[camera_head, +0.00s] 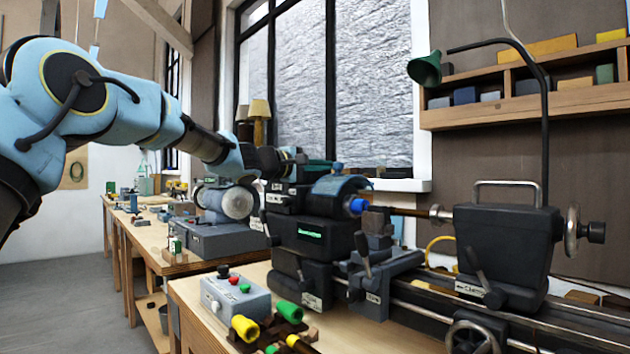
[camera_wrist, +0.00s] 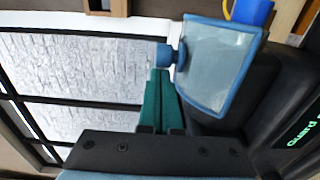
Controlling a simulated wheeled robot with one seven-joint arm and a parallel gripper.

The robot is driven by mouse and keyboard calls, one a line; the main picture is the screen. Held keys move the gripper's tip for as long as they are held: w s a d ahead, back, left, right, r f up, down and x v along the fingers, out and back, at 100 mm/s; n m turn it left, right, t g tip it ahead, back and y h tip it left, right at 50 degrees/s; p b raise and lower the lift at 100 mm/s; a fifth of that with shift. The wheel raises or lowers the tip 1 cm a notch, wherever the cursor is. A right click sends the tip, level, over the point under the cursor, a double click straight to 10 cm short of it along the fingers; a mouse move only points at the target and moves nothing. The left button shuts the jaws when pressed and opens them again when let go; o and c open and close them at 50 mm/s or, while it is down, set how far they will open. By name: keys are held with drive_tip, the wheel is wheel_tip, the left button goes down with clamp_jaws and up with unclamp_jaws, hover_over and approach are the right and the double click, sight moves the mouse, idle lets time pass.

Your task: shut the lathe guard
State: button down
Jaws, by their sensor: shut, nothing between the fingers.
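The lathe guard is a clear panel in a blue frame. In the wrist view the guard (camera_wrist: 218,65) fills the upper right, with a blue knob (camera_wrist: 164,56) on its left edge. In the head view the guard (camera_head: 345,185) sits at the upper right of the dark headstock (camera_head: 310,233), above the blue-tipped spindle (camera_head: 357,206). How far it is swung is hard to tell. My gripper (camera_wrist: 158,74) has green fingers, shut and empty, with their tips right by the knob. Whether they touch it is unclear. In the head view my gripper (camera_head: 320,165) is partly hidden behind the guard.
The lathe tailstock (camera_head: 505,245) and its handwheel stand to the right. A grey control box (camera_head: 235,300) with buttons sits at the bench front. A green lamp (camera_head: 425,70) on a black arm hangs above right. The window (camera_head: 340,80) is behind.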

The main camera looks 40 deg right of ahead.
sight(342, 167)
drive_tip(key=s+b, duration=0.7)
drive_tip(key=s, duration=0.1)
drive_tip(key=shift+a, duration=0.25)
drive_tip(key=shift+s, duration=0.15)
drive_tip(key=w, duration=0.1)
drive_tip(key=w+a, duration=0.1)
drive_tip(key=w, duration=0.2)
drive_tip(key=shift+w+a+f, duration=0.2)
drive_tip(key=shift+w+a, duration=0.05)
drive_tip(key=shift+w, duration=0.05)
drive_tip(key=a+b, duration=0.4)
drive_tip(key=a, duration=0.5)
drive_tip(key=shift+a, duration=0.2)
drive_tip(key=shift+r, duration=0.1)
